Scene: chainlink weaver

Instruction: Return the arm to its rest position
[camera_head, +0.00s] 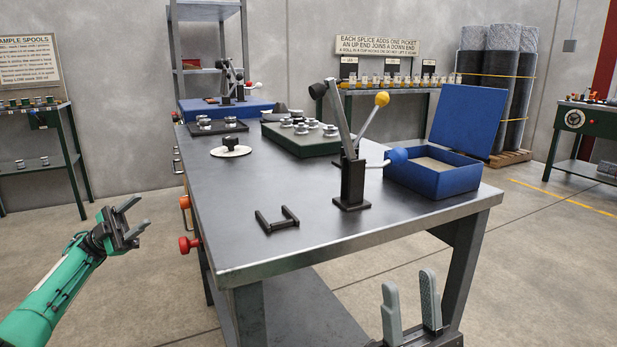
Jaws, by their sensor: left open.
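My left gripper (140,214) sits at the end of my green arm, in the air left of the workbench (330,250). Its two fingers are spread with nothing between them. It is apart from the bench's left side. My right gripper (409,278) shows at the bottom, in front of the bench's near edge. Its two grey fingers point up, stand apart and hold nothing. The rest of my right arm is out of view.
The bench bears a lever fixture (352,180), a dark U-shaped bracket (277,219), an open blue box (433,178) and a green tray (300,145). A red knob (186,245) juts from its left side. Floor between left shelf (40,165) and bench is clear.

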